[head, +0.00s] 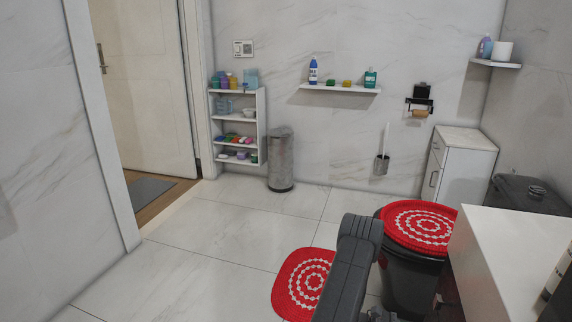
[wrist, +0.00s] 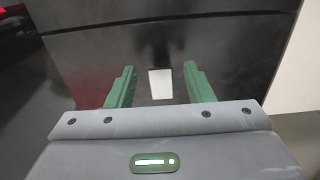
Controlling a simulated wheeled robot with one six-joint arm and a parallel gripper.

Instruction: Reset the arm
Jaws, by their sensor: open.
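My gripper (wrist: 160,86) is open in the wrist view, with its two green fingers apart. Nothing is held between the fingers. Behind them is a dark, flat surface (wrist: 90,66) with a small pale rectangle (wrist: 160,84) on it. I cannot tell how far the fingers are from that surface. In the head view, my dark grey arm reaches up from the bottom edge near the middle and bends down to the right. My gripper cannot be made out clearly there.
A black toilet (head: 412,284) with a red patterned cover (head: 420,226) stands right of my arm. A white counter (head: 510,255) is at the lower right. A red mat (head: 290,285) lies on the floor. A bin (head: 281,160) and shelf (head: 262,125) stand farther back. Tiles at left are clear.

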